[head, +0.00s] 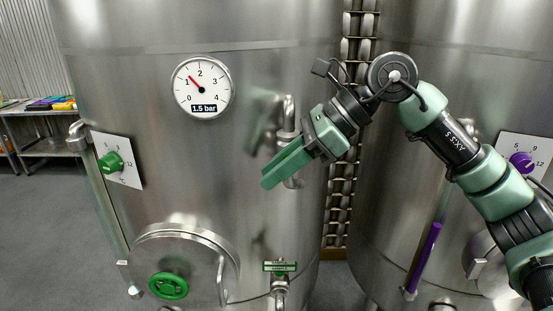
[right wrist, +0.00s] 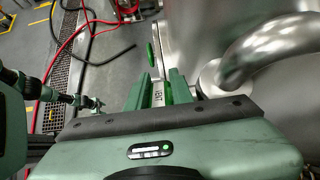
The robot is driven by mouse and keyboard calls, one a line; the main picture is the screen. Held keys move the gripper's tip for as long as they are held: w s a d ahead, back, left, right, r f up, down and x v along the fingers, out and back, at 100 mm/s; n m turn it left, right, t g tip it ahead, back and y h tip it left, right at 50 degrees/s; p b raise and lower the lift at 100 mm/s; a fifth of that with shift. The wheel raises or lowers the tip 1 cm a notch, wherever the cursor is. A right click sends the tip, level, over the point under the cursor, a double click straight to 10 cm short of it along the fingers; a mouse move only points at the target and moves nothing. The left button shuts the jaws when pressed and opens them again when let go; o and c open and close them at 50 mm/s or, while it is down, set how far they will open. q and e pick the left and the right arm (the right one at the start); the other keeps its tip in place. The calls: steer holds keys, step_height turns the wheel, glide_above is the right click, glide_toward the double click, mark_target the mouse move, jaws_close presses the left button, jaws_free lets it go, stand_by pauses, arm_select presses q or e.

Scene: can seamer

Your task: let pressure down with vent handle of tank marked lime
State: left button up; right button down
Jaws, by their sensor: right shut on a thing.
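The near tank (head: 240,205) is steel with green fittings. No word "lime" is legible to me. Its gauge (head: 202,87) has a red needle between 1 and 2 and reads 1.5 bar. My right gripper (head: 272,178) is in front of this tank, beside a bent steel pipe (head: 289,112). In the right wrist view, its green fingers close on a small pale labelled piece (right wrist: 158,94), which seems to be the vent handle. The fingers hide most of it in the head view. My left gripper is not in view.
A green knob (head: 112,163) on a white dial plate is at left. A round hatch (head: 200,255) with a green handwheel (head: 168,286) and a small green-tagged valve (head: 280,267) are below. A second tank with a purple knob (head: 522,162) stands right. Hoses (right wrist: 90,35) lie on the floor.

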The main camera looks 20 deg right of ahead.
steer(key=shift+f, duration=0.4)
steer(key=c, duration=1.5)
jaws_free()
steer(key=shift+h, duration=0.3)
steer(key=shift+a+r, duration=0.1)
steer(key=shift+a, duration=0.05)
steer(key=b+v, duration=0.2)
steer(key=v, duration=0.4)
steer(key=shift+d+r+b, duration=0.15)
steer(key=shift+d+b, duration=0.05)
steer(key=shift+b, duration=0.1)
steer(key=shift+s+d+r, duration=0.1)
steer(key=shift+d+r, duration=0.3)
steer(key=shift+r, duration=0.1)
